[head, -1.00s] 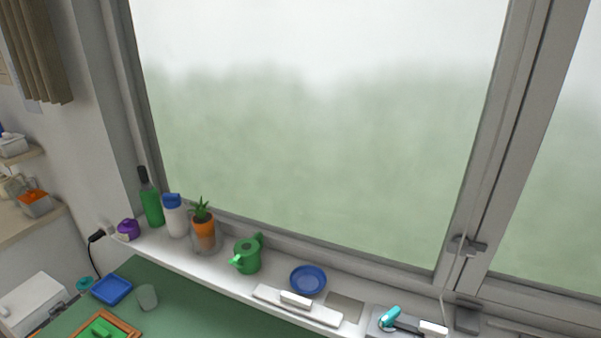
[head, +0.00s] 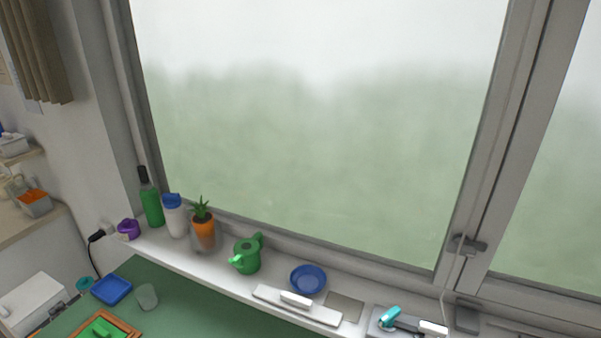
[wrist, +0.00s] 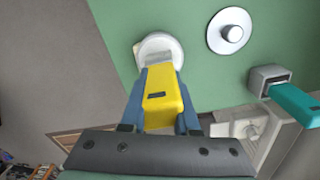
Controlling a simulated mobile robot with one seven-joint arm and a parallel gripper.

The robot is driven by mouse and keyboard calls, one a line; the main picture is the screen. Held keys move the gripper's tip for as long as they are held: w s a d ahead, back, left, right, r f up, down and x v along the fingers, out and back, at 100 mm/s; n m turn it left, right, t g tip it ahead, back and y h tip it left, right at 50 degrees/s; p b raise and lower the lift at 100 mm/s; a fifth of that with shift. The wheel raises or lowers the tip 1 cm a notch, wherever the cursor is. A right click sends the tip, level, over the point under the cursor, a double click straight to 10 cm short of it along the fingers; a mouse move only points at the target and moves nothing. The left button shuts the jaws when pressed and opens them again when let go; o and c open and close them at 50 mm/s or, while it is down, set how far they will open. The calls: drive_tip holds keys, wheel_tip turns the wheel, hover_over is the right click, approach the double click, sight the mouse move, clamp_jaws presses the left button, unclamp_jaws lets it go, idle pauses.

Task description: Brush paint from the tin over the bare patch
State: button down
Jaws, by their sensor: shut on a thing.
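In the wrist view my gripper (wrist: 161,92) has its blue fingers shut on the yellow handle (wrist: 161,100) of what looks like the brush. The brush's far end reaches over a round white tin (wrist: 149,43) on the green surface. I cannot tell whether the bristles touch paint, as the head of the brush hides part of the tin. In the head view a dull greyish rectangle, apparently the bare patch (head: 345,307), shows on the white sill, right of a white-handled flat tool (head: 296,302). My gripper and the tin are not visible in the head view.
A blue bowl (head: 308,279), green watering can (head: 246,255), potted plant (head: 203,228) and bottles line the sill (head: 215,270) under the window. A teal-handled tool (head: 390,317) lies at the sill's right. A round silver-knobbed item (wrist: 230,32) stands near the tin.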

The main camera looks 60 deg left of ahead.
idle(0.6)
wheel_tip(320, 180, up, 7)
drive_tip(key=p, duration=0.7)
idle(1.0)
drive_tip(key=w+d+r+n+b, duration=0.3)
drive_tip(key=w+d+n+b, duration=0.2)
drive_tip(key=d, duration=0.4)
drive_tip(key=w+d+r+n+b, duration=0.3)
drive_tip(key=w+d+n+b, duration=0.3)
drive_tip(key=d+n, duration=0.3)
drive_tip(key=shift+w+r+n, duration=0.4)
drive_tip(key=shift+w+n, duration=0.2)
drive_tip(key=shift+w, duration=0.1)
